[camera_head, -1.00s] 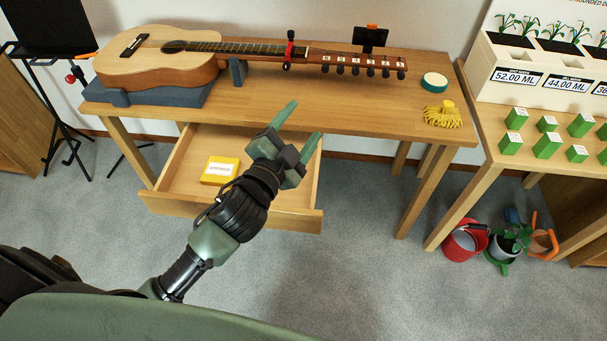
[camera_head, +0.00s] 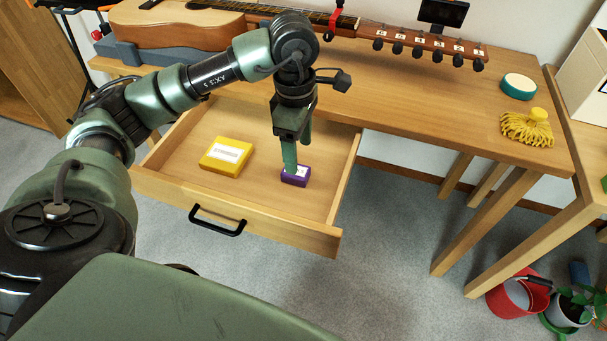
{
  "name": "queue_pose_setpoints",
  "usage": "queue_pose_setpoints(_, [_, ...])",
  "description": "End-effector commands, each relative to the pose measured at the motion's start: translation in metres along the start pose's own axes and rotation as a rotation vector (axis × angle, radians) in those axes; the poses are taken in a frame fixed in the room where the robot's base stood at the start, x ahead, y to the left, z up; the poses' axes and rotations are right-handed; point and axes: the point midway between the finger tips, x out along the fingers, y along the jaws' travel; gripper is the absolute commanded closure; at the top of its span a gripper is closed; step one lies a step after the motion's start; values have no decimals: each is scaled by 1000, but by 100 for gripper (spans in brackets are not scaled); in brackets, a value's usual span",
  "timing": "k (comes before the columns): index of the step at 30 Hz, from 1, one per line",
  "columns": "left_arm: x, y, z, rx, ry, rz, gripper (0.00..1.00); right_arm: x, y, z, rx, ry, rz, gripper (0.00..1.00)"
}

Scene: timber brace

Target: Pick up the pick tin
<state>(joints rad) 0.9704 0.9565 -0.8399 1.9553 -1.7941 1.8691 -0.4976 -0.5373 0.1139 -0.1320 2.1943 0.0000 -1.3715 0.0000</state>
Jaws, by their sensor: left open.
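A small purple box with a white label (camera_head: 300,180), which may be the pick tin, lies in the open drawer (camera_head: 200,190), right of the middle. Its label is too small to read. My left gripper (camera_head: 296,158) points down over it, with one green fingertip in front of part of its top. The jaws are open; I cannot tell whether a finger touches the box. A round teal tin with a pale top (camera_head: 519,86) stands on the table's right part. My right gripper is not in view.
A yellow labelled box (camera_head: 226,155) lies left of the purple one in the drawer. The drawer front has a black handle (camera_head: 217,221). Above are the wooden table (camera_head: 430,95), a guitar (camera_head: 180,25) and a yellow tasselled object (camera_head: 528,128). A red bucket (camera_head: 510,297) stands on the floor.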

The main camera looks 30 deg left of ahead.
Motion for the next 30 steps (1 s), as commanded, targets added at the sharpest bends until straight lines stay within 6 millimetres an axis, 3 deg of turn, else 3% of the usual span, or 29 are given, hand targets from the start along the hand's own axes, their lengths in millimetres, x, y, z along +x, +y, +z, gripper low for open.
queue_pose_setpoints(3, [8,2,-9,-4,32,3,34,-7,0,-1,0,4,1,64])
queue_pose_setpoints(18, [72,4,-11,-4,28,1,34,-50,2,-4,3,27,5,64])
queue_pose_setpoints(27, [76,4,-10,-3,26,3,34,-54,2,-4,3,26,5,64])
queue_pose_setpoints(30, [76,4,-10,-3,26,3,59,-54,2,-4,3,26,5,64])
